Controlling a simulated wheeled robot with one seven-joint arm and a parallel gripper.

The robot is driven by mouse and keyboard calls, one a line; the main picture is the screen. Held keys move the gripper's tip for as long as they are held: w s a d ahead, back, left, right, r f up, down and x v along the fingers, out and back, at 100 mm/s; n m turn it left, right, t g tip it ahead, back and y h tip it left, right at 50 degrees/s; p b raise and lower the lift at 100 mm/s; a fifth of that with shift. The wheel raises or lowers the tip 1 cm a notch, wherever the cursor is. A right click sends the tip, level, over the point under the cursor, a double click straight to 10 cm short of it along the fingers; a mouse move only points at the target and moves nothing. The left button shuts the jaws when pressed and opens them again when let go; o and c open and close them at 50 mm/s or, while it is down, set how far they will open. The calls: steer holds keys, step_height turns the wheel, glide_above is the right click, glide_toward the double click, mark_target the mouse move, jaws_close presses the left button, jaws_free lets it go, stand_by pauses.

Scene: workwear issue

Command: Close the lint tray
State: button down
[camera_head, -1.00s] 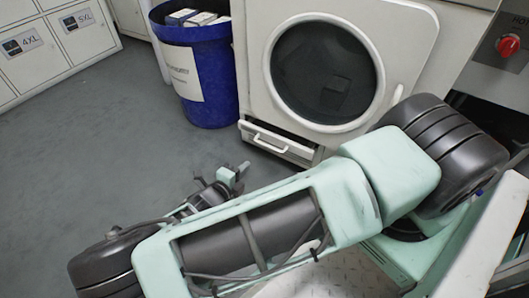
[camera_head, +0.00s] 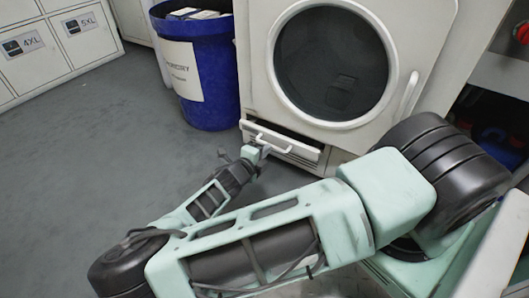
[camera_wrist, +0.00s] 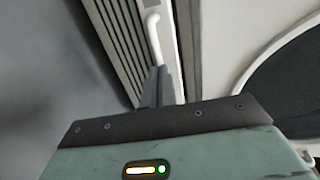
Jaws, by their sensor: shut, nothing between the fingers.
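The lint tray (camera_head: 308,153) is a shallow white drawer below the round door of the white dryer (camera_head: 412,45). It stands out from the dryer front, with a dark gap above its front panel. Its white bar handle (camera_head: 283,148) also shows in the wrist view (camera_wrist: 154,38). My gripper (camera_head: 262,147) is at the left part of the tray front, beside the handle. In the wrist view my fingers (camera_wrist: 159,88) are together and empty, close to the handle's end. I cannot tell whether they touch it.
A blue bin (camera_head: 212,90) with a paper label stands left of the dryer, near my gripper. White lockers (camera_head: 60,45) stand at the far left. The grey floor (camera_head: 90,150) is clear at left. A louvred panel (camera_wrist: 118,40) shows beside the handle in the wrist view.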

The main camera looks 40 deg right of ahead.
mark_target(275, 139)
steer(key=d+p, duration=0.1)
steer(key=w+d+p, duration=0.1)
steer(key=p, duration=0.1)
steer(key=d+p, duration=0.2)
steer(key=shift+w+r, duration=0.2)
steer(key=shift+r, duration=0.1)
steer(key=shift+w+d+f+p, duration=0.2)
steer(key=shift+d+f+p, duration=0.1)
steer(key=shift+d+p, duration=0.15)
